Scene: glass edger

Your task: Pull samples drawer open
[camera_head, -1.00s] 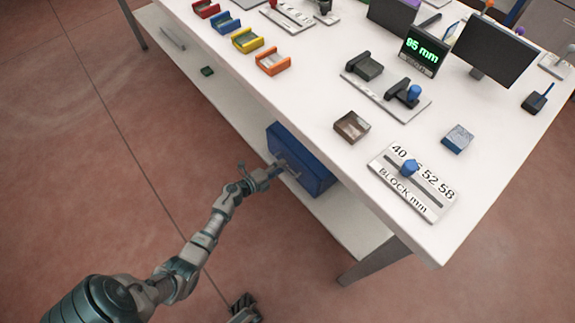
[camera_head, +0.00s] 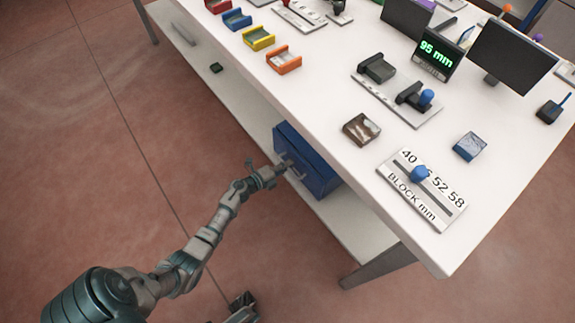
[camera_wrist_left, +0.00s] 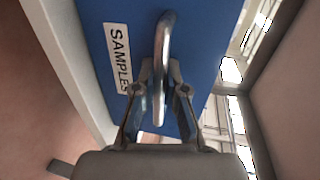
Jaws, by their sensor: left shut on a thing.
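The samples drawer (camera_head: 307,160) is a blue unit under the white table, on the lower shelf. In the left wrist view its blue front (camera_wrist_left: 95,30) carries a white label reading SAMPLES (camera_wrist_left: 118,58) and a silver bar handle (camera_wrist_left: 163,60). My left gripper (camera_head: 283,168) reaches the drawer front from the left. In the left wrist view its two fingers (camera_wrist_left: 160,95) are shut on the handle, one on each side. Part of a dark gripper (camera_head: 242,305) shows at the bottom edge of the head view, and its fingers are unclear.
The white tabletop (camera_head: 330,95) overhangs the drawer. It holds coloured trays, a 95 mm display (camera_head: 436,52), a monitor (camera_head: 512,52) and a block gauge plate (camera_head: 422,190). A table leg (camera_head: 380,272) stands right of the drawer. The floor in front is clear.

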